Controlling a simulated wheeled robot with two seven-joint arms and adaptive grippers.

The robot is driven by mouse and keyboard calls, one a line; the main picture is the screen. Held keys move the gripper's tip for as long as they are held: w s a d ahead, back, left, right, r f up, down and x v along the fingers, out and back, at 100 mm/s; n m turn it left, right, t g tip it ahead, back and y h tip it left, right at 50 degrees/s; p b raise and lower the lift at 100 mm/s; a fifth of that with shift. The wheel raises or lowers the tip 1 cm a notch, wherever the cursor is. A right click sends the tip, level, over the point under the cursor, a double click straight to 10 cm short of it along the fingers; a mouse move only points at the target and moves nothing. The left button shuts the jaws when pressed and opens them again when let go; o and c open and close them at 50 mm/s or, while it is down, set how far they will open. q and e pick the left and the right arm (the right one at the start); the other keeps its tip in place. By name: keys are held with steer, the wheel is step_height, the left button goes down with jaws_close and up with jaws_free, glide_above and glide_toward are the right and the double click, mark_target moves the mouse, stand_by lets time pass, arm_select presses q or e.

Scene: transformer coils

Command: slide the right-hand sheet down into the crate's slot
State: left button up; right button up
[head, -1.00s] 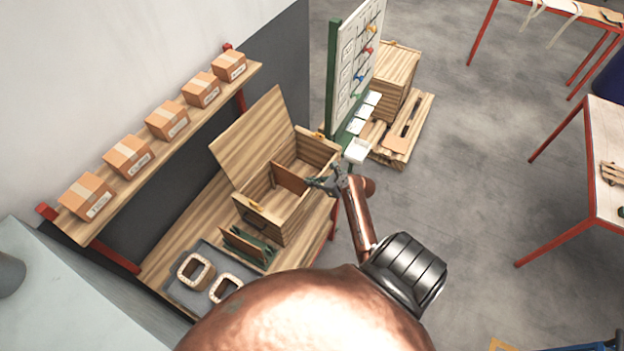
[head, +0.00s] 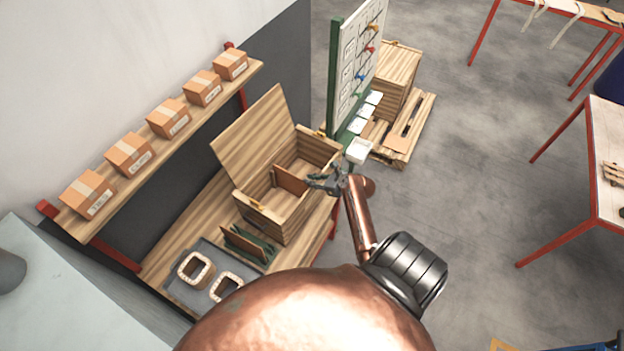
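The wooden crate (head: 277,222) stands on the bench with its lid (head: 252,135) raised at the back. A brown sheet (head: 289,180) stands on edge inside the crate, across its interior. Its lower edge and the slot are hidden, so I cannot tell how deep it sits. My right gripper (head: 311,182) is at the sheet's right end, over the crate's right part, and appears shut on that end. The fingertips are small in this view. My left gripper is not in view.
A green rack (head: 262,247) with a brown sheet stands in front of the crate. Two coils, one at the left (head: 195,270), lie on a grey mat (head: 182,292). A shelf (head: 150,159) with several cartons runs behind. A board (head: 352,75) stands beyond the crate.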

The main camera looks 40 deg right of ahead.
steer(key=shift+s+a+f, duration=0.15)
steer(key=shift+s+f, duration=0.15)
steer(key=shift+f, duration=0.2)
steer(key=shift+s+a+f, duration=0.15)
steer(key=shift+s+f, duration=0.15)
steer(key=shift+f, duration=0.2)
steer(key=shift+s+d+r, duration=0.1)
steer(key=shift+s+r, duration=0.05)
steer(key=shift+s, duration=0.1)
steer(key=w+r+v, duration=0.1)
steer(key=v, duration=1)
steer(key=shift+d+r, duration=0.25)
steer(key=shift+r, duration=0.35)
